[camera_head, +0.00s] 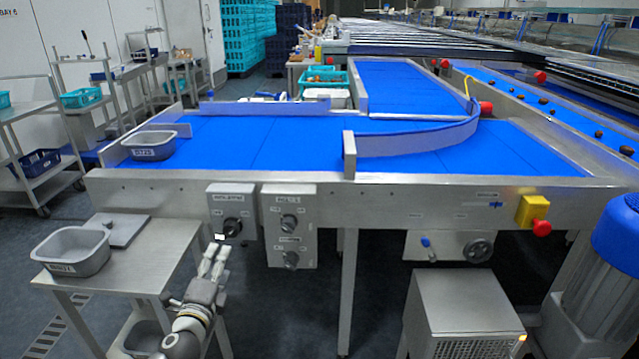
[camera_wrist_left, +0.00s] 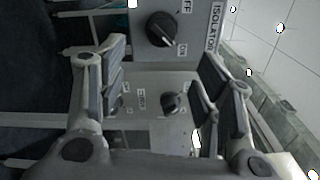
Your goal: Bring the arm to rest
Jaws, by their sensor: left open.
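My left gripper (camera_head: 215,262) is open and empty. It points up toward the conveyor's front, just below a grey control box (camera_head: 217,210) with one black knob (camera_head: 232,228). In the left wrist view its two fingers (camera_wrist_left: 170,85) stand wide apart with nothing between them touching. That view shows a larger black knob (camera_wrist_left: 161,29) on a panel labelled ISOLATOR, its pointer toward ON. Smaller knobs on another panel (camera_wrist_left: 150,82) show between the fingers. The gripper looks apart from the knobs. My right gripper is not in view.
A steel side table (camera_head: 150,258) with a grey tub (camera_head: 70,253) stands left of my arm. The blue conveyor (camera_head: 230,145) with a steel front edge lies ahead. A second control box (camera_head: 290,205), a vented cabinet (camera_head: 465,312) and a blue-topped machine (camera_head: 615,235) stand to the right.

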